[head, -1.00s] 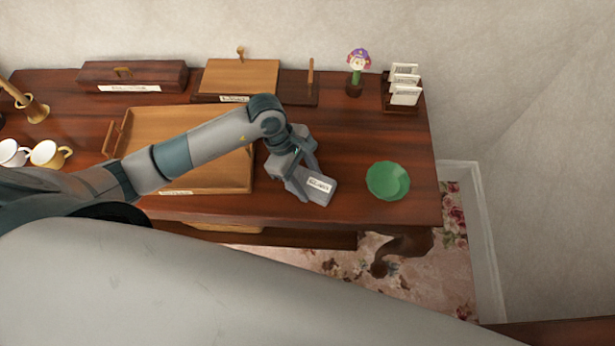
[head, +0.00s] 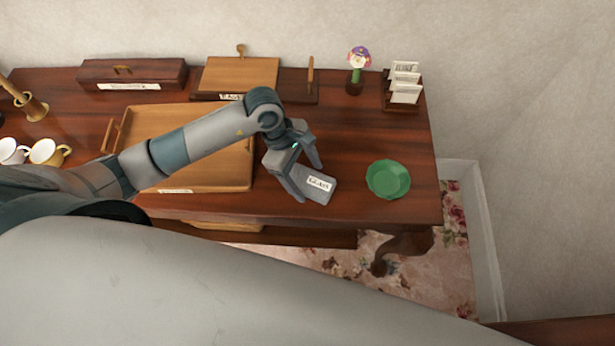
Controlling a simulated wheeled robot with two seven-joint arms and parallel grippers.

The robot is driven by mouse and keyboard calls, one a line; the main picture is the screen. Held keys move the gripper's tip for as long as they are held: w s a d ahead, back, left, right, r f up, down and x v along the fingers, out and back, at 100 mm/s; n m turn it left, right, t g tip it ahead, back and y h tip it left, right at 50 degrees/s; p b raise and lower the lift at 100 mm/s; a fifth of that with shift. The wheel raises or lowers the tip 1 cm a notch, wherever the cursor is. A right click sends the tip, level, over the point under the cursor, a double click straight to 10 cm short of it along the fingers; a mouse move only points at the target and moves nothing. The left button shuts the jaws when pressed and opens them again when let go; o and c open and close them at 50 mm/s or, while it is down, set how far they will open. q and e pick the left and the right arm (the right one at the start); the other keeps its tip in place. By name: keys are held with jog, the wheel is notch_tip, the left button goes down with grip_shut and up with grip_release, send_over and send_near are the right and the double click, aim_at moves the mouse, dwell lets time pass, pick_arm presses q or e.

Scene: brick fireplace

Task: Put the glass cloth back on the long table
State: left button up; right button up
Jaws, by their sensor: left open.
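The glass cloth (head: 320,194) is a folded grey cloth with a white label that seems to read "GLASS". It lies flat on the long table (head: 385,138), near the front edge, left of a green bowl. My left gripper (head: 311,182) is open, its two fingers spread around or just above the cloth's left part; whether they touch it I cannot tell. My right gripper is not in view.
The green bowl (head: 388,180) stands right of the cloth. A wooden tray (head: 214,178) lies under my left arm. A card rack (head: 403,88) and a small flower figure (head: 357,70) stand at the back right.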

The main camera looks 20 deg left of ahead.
pick_arm(q)
jog(key=b+v, duration=0.3)
jog(key=v, duration=0.8)
jog(key=shift+b, duration=0.4)
